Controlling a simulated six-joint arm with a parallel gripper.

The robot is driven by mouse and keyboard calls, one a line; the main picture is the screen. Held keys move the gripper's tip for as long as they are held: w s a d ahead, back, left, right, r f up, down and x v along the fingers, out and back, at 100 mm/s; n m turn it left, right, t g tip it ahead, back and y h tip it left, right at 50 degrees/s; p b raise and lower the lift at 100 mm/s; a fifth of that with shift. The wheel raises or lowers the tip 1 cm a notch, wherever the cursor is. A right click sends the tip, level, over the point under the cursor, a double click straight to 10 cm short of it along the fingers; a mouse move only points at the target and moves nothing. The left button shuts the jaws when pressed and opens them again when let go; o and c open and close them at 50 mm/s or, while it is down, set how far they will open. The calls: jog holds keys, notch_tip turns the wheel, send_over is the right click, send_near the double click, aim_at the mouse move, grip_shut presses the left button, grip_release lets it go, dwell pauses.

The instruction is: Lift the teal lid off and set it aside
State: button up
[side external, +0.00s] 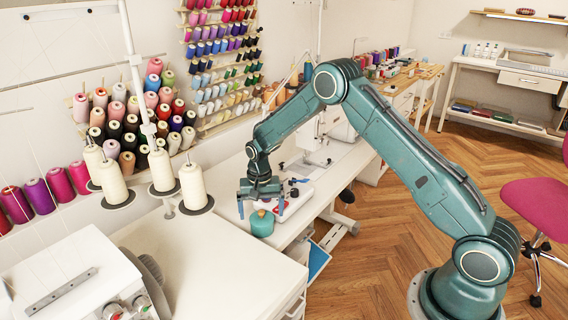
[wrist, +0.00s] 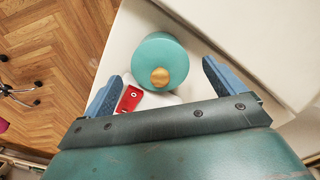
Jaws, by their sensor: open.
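The teal lid (wrist: 150,52) is round with a gold knob (wrist: 160,77) and lies ahead of my gripper (wrist: 164,86) in the wrist view. In the side view a round teal container (side external: 261,225) with the lid on top stands on the white table near its front edge. My gripper (side external: 261,208) is open and empty, pointing down close above and behind it. Its blue fingers are spread wider than the lid. I cannot tell whether anything touches. The lid hides most of the container's body in the wrist view.
A red item (wrist: 130,98) lies by the left finger in the wrist view. The white table (side external: 205,250) is bare to the left of the container. Cream thread cones (side external: 193,184) stand on a rack to the left. The table's front edge is close.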

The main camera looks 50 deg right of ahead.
aim_at(261, 211)
jog(key=shift+f, duration=0.35)
jog(key=c, duration=1.1)
jog(key=shift+o, duration=0.2)
jog(key=shift+r, duration=0.1)
notch_tip(261, 211, up, 20)
dwell(0.6)
